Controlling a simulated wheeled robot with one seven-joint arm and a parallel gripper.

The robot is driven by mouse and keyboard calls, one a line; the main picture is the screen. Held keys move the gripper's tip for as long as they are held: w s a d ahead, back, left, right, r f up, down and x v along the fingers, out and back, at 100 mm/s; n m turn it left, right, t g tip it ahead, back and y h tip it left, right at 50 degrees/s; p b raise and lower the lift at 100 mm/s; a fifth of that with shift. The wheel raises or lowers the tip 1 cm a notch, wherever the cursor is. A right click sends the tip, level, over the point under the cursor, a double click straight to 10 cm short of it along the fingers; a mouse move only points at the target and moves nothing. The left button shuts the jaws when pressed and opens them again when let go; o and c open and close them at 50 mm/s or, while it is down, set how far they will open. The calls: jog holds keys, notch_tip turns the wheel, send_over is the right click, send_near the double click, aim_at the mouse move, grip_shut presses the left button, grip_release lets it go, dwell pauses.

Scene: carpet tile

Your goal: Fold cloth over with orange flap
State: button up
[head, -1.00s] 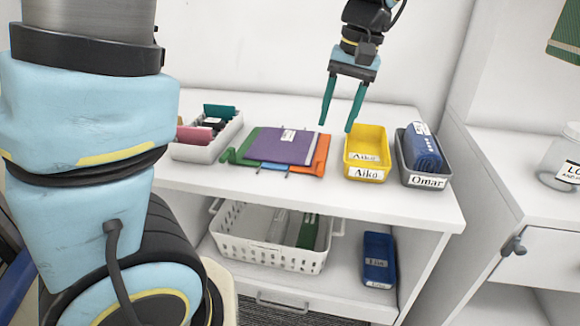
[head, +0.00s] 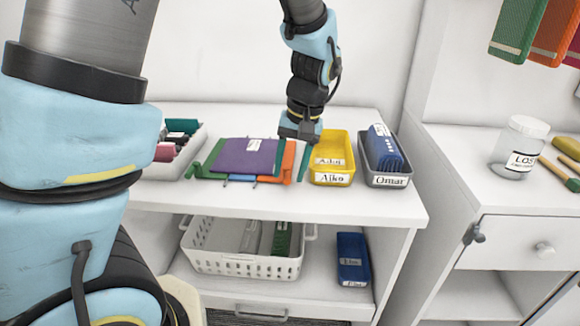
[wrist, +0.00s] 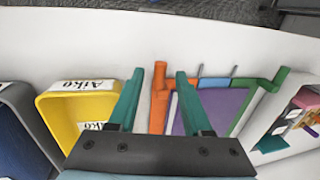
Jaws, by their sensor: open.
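The folded cloth lies flat on the white top. My gripper (head: 291,168) is open and empty, pointing down at the orange side. In the wrist view the orange flap (wrist: 159,100) shows between the two teal fingers, and the purple panel (wrist: 225,105) lies to the right. I cannot tell whether the fingertips touch the cloth or the top.
A yellow Aiko bin (head: 331,178) stands close right of my gripper, with a grey Omar bin (head: 386,181) holding blue cloth beyond it. A light tray (head: 186,163) of items is at the left. A white basket (head: 243,267) and a blue bin (head: 353,260) are below.

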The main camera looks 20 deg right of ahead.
grip_shut()
dwell(0.4)
dwell(1.1)
